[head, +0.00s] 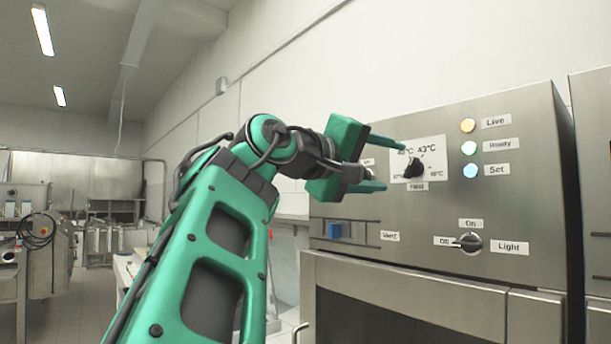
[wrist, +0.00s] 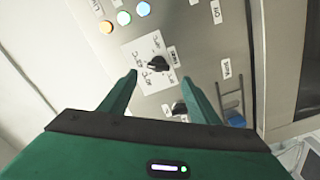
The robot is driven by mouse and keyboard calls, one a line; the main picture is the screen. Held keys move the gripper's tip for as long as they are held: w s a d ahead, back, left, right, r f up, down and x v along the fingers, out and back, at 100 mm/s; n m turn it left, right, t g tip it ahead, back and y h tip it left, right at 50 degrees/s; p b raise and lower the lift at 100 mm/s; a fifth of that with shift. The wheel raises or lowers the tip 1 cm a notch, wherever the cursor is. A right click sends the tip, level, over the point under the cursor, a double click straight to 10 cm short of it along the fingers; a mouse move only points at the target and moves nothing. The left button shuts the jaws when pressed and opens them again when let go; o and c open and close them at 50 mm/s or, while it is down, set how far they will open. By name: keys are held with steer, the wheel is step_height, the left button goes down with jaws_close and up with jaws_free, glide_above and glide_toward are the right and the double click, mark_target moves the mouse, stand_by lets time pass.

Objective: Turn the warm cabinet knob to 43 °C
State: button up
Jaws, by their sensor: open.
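The warm cabinet (head: 450,120) is a steel unit with a control panel. Its black knob (head: 413,168) sits on a white dial plate (head: 420,150) with temperature marks; 43 °C reads at the top. The knob's pointer looks turned toward the upper part of the dial, but I cannot tell the exact mark. In the wrist view the knob (wrist: 158,64) lies ahead of the gap between the open fingertips (wrist: 162,82), apart from both.
Orange Live (head: 467,125), Ready (head: 469,148) and Set (head: 470,171) lamps are right of the dial. A black Light switch (head: 471,243) sits lower right. A blue Vent slider (head: 334,231) is lower left. The cabinet door (head: 400,305) is below.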

steer(key=v, duration=0.4)
stand_by(0.5)
